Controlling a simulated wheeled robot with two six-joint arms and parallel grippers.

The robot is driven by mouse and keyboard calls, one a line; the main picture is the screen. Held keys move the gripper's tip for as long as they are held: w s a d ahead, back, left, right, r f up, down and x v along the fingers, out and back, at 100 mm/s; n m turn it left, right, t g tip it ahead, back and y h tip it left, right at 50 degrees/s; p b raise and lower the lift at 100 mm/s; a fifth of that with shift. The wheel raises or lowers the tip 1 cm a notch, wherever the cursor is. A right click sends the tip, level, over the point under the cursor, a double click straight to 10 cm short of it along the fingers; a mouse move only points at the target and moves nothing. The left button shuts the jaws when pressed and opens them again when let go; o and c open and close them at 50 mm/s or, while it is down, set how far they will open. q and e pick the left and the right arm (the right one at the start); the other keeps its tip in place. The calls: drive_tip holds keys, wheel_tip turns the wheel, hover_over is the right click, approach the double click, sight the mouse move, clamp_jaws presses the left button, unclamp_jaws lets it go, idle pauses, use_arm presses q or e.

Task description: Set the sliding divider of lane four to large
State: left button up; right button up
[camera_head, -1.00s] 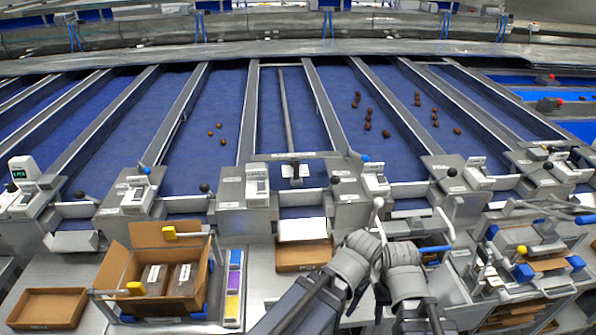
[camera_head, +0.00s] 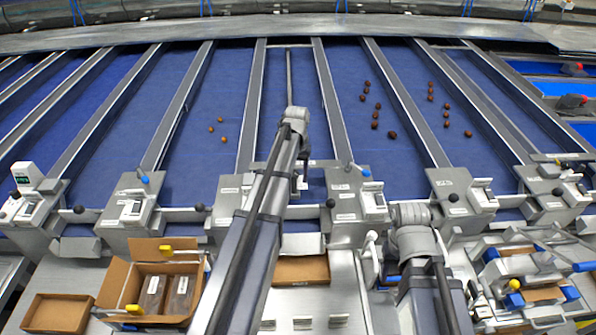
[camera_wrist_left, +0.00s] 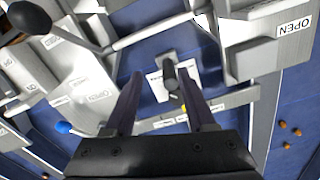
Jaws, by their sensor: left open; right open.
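The sliding divider is a thin grey rail (camera_head: 289,75) in the middle lane of the head view. Its near end has a small post (camera_wrist_left: 170,78) on a white-labelled plate, seen in the left wrist view. My left arm reaches over this lane and partly covers the divider. My left gripper (camera_wrist_left: 160,76) is open, with the post between its fingertips and no clear grip on it. I cannot read the plate's label or the size mark. My right arm (camera_head: 415,245) is held to the right of it, and its fingers are hidden.
Grey gate boxes with ball-ended levers line the lane ends, one box (camera_head: 356,200) just right of my left arm. OPEN labels (camera_wrist_left: 292,26) show nearby. Dates (camera_head: 375,113) lie in neighbouring lanes. An open carton (camera_head: 150,250) and a shallow tray (camera_head: 55,312) stand front left.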

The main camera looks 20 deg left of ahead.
sight(294, 185)
use_arm(q)
drive_tip(key=shift+w+a+r, duration=0.35)
drive_tip(key=shift+w+a, duration=0.4)
drive_tip(key=shift+a, duration=0.1)
drive_tip(key=shift+s+f, duration=0.1)
drive_tip(key=shift+f, duration=0.05)
wheel_tip(294, 185, down, 8)
drive_tip(key=b, duration=0.7)
drive_tip(key=shift+r+b, duration=0.2)
drive_tip(key=shift+b, duration=0.2)
clamp_jaws()
